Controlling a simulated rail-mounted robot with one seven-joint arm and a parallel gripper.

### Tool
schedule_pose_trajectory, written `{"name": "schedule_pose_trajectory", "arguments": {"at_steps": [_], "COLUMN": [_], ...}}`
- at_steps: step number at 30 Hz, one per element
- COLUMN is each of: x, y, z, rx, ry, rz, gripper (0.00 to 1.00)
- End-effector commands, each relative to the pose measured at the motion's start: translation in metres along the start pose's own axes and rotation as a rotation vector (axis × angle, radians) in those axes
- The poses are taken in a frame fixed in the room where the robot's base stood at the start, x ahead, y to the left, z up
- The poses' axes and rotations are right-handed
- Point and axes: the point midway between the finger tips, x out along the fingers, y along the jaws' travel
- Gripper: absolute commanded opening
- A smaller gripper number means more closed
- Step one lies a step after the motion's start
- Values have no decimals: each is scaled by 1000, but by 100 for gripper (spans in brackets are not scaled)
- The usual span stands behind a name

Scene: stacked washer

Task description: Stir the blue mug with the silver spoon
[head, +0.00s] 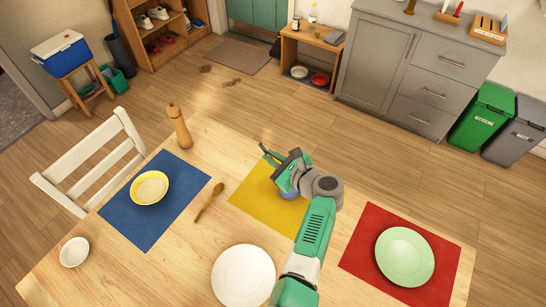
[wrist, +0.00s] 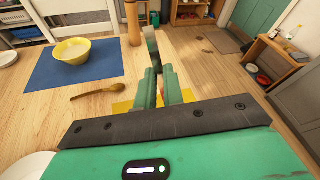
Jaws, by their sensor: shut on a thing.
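My gripper (head: 270,156) is above the yellow placemat in the head view, with its green fingers pointing to the upper left. In the wrist view my gripper (wrist: 161,84) is shut on a thin grey piece, which looks like the silver spoon (wrist: 151,42). It sticks up past the fingertips. The mug is not clear in the wrist view.
A wooden spoon (head: 209,202) lies between the blue placemat (head: 138,228) and yellow placemat (head: 243,203). A yellow bowl (head: 150,187), pepper mill (head: 179,125), white plate (head: 243,276), small white bowl (head: 74,252) and green plate (head: 404,256) also stand on the table.

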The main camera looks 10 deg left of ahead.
Motion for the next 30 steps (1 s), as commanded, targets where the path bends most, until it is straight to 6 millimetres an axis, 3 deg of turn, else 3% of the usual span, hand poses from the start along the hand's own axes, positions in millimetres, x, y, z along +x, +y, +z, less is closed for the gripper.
{"name": "schedule_pose_trajectory", "arguments": {"at_steps": [13, 25, 30], "x": [-1, -14, -14], "y": [-1, -13, -14], "z": [3, 46, 47], "rx": [0, 0, 0], "ry": [0, 0, 0], "rz": [0, 0, 0], "gripper": [0, 0, 0]}}
